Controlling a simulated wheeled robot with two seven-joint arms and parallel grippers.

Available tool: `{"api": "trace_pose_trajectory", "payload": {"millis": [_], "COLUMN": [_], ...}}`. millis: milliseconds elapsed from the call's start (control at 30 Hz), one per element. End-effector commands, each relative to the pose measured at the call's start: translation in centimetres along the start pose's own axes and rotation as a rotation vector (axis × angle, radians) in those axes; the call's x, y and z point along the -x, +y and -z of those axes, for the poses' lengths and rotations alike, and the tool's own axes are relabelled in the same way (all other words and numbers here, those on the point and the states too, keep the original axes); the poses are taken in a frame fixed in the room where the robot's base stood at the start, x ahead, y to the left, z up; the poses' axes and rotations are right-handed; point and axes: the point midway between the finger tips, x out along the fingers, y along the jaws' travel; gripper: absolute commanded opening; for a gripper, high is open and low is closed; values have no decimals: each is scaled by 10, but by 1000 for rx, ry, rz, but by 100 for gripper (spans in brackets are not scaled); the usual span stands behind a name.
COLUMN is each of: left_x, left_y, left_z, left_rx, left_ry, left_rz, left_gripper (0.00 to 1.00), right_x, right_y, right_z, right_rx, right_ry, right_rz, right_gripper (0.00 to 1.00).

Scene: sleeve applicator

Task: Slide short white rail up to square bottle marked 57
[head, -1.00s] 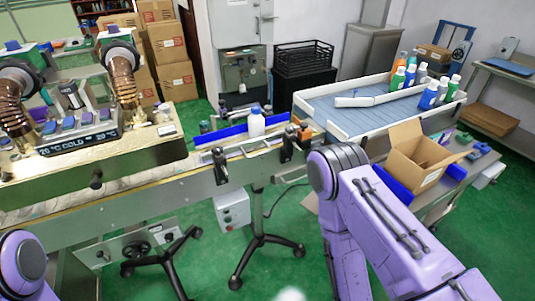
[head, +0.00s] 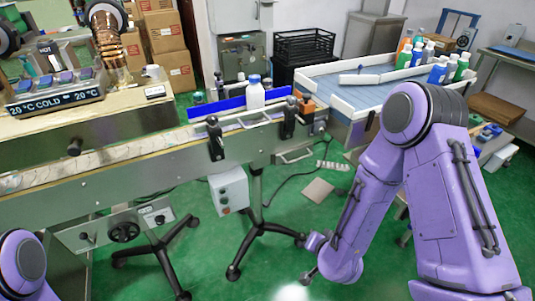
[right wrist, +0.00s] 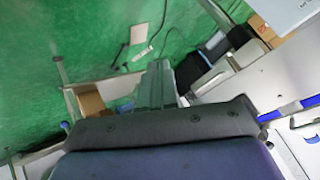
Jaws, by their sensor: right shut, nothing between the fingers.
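In the head view a white bottle (head: 255,93) with a blue cap stands upright on the conveyor, in front of a blue rail (head: 228,104). No number on it is readable. A short white rail (head: 240,124) runs along the conveyor's near side, in front of the bottle and apart from it, between two dark clamps. My right gripper (right wrist: 157,85) shows in the right wrist view as a grey shape, shut and empty, over the floor and away from the rail. In the head view my right arm hangs low to the right of the rail. My left gripper is out of view.
Dark clamps (head: 215,138) and (head: 290,117) stick up at the conveyor's near edge. A wide tray table (head: 385,95) with several coloured bottles stands at the right. A grey control box (head: 229,191) hangs below the conveyor.

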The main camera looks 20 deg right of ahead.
Motion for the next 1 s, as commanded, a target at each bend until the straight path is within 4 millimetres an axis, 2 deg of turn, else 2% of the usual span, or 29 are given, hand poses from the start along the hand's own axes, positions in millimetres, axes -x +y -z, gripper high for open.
{"api": "trace_pose_trajectory", "payload": {"millis": [33,100,167,200,300,400,500,667,1000], "left_x": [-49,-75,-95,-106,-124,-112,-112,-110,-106], "left_y": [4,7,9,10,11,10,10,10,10], "left_z": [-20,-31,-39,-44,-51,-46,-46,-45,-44], "left_rx": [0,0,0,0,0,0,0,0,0], "left_ry": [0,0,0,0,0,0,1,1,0], "left_rz": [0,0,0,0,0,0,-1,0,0], "left_gripper": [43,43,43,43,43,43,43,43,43], "right_x": [-34,-39,-33,-24,9,36,43,35,-3], "right_y": [-21,-63,-96,-115,-151,-172,-178,-188,-241], "right_z": [6,38,66,84,123,138,139,146,178], "right_rx": [-107,-247,-365,-439,-611,-694,-748,-767,-763], "right_ry": [64,135,183,209,232,184,142,133,134], "right_rz": [121,307,474,586,860,1005,1063,1061,1057], "right_gripper": [0,0,0,0,0,0,0,0,0]}}
